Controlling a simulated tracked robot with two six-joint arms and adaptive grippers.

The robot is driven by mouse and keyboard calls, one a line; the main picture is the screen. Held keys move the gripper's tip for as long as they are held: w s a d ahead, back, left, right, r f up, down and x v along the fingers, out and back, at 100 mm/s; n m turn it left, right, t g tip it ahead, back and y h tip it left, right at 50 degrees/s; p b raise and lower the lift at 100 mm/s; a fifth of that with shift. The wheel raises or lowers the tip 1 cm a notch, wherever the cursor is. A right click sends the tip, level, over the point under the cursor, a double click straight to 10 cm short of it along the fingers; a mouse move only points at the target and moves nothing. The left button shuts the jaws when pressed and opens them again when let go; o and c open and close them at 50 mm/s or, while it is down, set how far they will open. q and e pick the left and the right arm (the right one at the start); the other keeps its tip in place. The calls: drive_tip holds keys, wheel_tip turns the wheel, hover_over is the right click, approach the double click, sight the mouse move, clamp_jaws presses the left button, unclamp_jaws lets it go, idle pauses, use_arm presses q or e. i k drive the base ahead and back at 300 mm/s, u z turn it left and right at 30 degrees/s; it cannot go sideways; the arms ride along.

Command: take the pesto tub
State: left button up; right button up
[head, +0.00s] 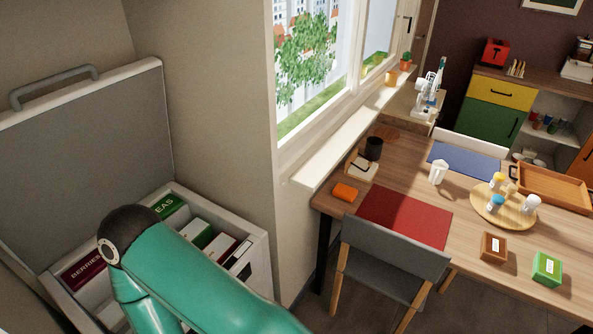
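No pesto tub can be made out in the head view. An open white chest freezer (258,240) stands at the lower left, with its lid (90,125) raised. Inside are a green box marked EAS (168,207), a dark red box marked BERRIES (84,271), and several green, white and dark red packs (196,232). One of my teal arms crosses in front of the freezer, its dark joint over the left part, and hides much of the inside. Neither of my grippers shows.
A wall and window sill (335,150) separate the freezer from a wooden table (478,232). On the table are a red mat (405,217), a round board (488,211) with jars, a brown box (493,247) and a green box (546,268). A grey chair (395,250) stands before it.

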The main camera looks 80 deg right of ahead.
sight(547, 269)
drive_tip(key=z, duration=0.05)
drive_tip(key=k, duration=0.95)
drive_tip(key=z, duration=0.5)
drive_tip(key=i, duration=0.6)
drive_tip(key=z, duration=2.05)
drive_tip(key=i, duration=0.15)
drive_tip(key=z, duration=1.7)
drive_tip(key=i, duration=0.6)
drive_tip(key=z, duration=0.05)
